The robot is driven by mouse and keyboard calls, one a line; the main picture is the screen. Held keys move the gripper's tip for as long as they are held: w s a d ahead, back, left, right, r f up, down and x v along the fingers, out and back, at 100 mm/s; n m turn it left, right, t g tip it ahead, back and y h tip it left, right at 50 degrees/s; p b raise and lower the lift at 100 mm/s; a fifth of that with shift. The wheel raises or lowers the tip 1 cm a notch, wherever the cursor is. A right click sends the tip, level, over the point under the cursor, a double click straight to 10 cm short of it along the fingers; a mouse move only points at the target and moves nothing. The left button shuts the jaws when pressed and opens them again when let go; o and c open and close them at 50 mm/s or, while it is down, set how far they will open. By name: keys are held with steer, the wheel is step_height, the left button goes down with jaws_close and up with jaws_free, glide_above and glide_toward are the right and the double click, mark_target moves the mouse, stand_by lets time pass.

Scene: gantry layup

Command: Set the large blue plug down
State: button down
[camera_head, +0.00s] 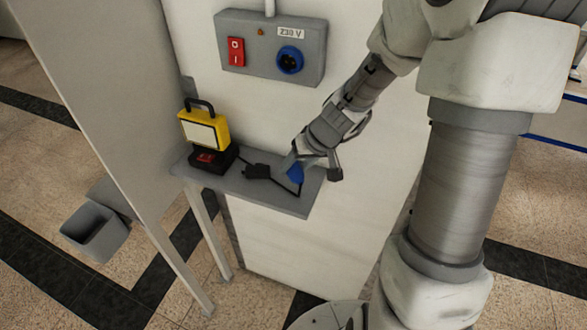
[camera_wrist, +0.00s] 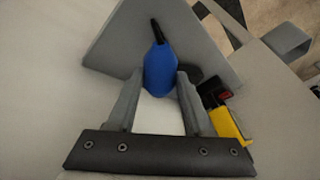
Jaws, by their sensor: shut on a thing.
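The large blue plug (camera_head: 296,173) is at the right part of a grey shelf (camera_head: 280,199) fixed against the white wall. In the wrist view the plug (camera_wrist: 160,70) lies between the two fingers, with its black cable end pointing away from my gripper. My gripper (camera_head: 299,166) is shut on the plug, low over the shelf; the fingers (camera_wrist: 158,97) also show in the wrist view. I cannot tell whether the plug touches the shelf. A black cable runs from the plug along the shelf.
Above is a grey 230 V panel (camera_head: 222,56) with a red switch (camera_head: 236,51) and an empty blue socket (camera_head: 290,60). A grey bin (camera_head: 95,233) stands on the floor.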

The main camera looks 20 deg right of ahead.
mark_target(297, 175)
steer(key=shift+f, duration=1.95)
steer(key=shift+b, duration=0.3)
steer(key=shift+f, duration=0.2)
steer(key=shift+c, duration=1.5)
jaws_free()
steer(key=shift+d+r, duration=0.1)
steer(key=shift+r, duration=0.35)
steer(key=v, duration=1.1)
steer(key=shift+s+r+p, duration=0.2)
steer(key=shift+s+p, duration=0.05)
steer(key=shift+p, duration=0.2)
